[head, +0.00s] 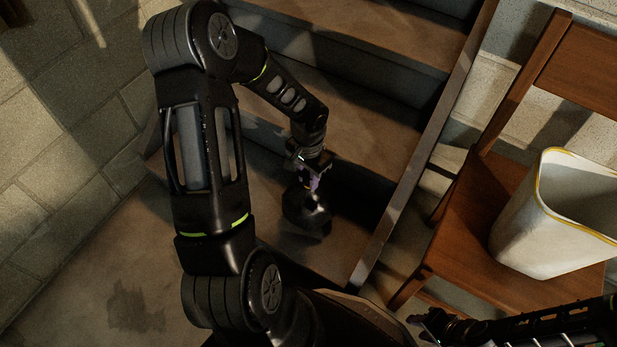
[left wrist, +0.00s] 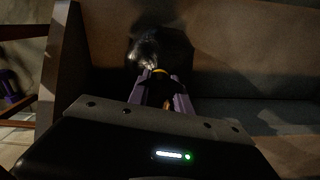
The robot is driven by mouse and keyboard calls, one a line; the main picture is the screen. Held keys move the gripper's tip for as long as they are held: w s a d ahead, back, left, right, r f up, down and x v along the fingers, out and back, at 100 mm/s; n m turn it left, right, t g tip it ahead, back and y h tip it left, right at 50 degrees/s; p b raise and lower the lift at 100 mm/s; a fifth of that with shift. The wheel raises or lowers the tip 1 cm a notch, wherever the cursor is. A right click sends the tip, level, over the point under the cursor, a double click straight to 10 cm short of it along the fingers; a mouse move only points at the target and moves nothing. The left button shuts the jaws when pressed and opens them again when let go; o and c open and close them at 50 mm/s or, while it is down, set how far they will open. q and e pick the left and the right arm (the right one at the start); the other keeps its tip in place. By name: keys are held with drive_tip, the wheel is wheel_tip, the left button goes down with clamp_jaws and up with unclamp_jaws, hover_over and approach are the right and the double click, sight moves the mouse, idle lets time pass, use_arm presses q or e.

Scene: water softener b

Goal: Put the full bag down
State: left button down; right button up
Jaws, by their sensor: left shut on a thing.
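The full bag (head: 308,214) is a dark, round bundle over the lowest visible wooden step, near its right side. My left gripper (head: 309,181) is above it and shut on its gathered neck. I cannot tell whether the bag's underside touches the step. My right gripper (head: 428,326) is at the bottom right, apart from the bag; its finger opening is unclear.
Wooden stairs (head: 350,115) rise behind the bag, with a side board (head: 425,150) on their right. A wooden chair (head: 465,225) holds a white bin (head: 540,225) with a yellow rim. A block wall (head: 60,120) stands left; the floor (head: 100,270) there is clear.

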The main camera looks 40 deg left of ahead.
use_arm(q)
drive_tip(key=c, duration=1.2)
unclamp_jaws()
drive_tip(key=shift+f, duration=0.1)
drive_tip(key=shift+o, duration=0.2)
drive_tip(key=shift+r, duration=0.55)
wheel_tip(320, 180, up, 11)
drive_tip(key=p, duration=0.4)
drive_tip(key=shift+r, duration=0.1)
